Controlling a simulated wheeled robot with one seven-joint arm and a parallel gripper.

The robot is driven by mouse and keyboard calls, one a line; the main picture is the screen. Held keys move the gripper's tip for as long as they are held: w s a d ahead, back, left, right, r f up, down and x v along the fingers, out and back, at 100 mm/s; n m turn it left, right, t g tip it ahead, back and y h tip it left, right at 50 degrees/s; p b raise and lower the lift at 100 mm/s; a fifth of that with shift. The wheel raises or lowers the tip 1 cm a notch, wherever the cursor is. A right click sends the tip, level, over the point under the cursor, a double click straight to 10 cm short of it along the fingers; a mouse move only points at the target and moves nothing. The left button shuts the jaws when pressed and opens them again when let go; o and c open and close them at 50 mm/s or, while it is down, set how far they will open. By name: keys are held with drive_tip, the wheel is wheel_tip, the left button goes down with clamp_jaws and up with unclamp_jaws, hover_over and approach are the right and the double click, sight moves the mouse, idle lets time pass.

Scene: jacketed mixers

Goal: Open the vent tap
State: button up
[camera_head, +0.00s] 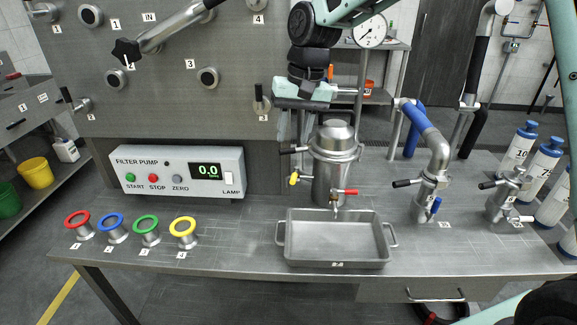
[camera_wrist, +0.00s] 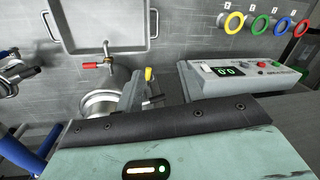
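A steel filter vessel (camera_head: 333,165) with a domed lid stands on the bench behind a steel tray (camera_head: 337,262). A tap with a black handle (camera_head: 294,150) is near its top left, one with a yellow handle (camera_head: 294,180) lower left, and one with a red handle (camera_head: 345,192) low in front. I cannot tell by label which is the vent tap. My gripper (camera_head: 297,128) is above and left of the vessel, apart from the handles. In the wrist view its fingers (camera_wrist: 160,82) are spread and empty; the yellow handle (camera_wrist: 149,74) shows between them, farther off. The vessel (camera_wrist: 100,104) is partly hidden.
A filter pump box (camera_head: 180,172) with display stands left of the vessel, behind coloured rings (camera_head: 183,227). A panel with knobs (camera_head: 190,60) is behind.

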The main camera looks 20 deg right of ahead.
drive_tip(key=s+a+n+p, duration=0.1)
drive_tip(key=s+a+n, duration=0.3)
drive_tip(key=s, duration=1.1)
drive_tip(key=shift+a+r+h+p, duration=0.3)
drive_tip(key=shift+a+r, duration=0.15)
drive_tip(key=shift+a, duration=0.15)
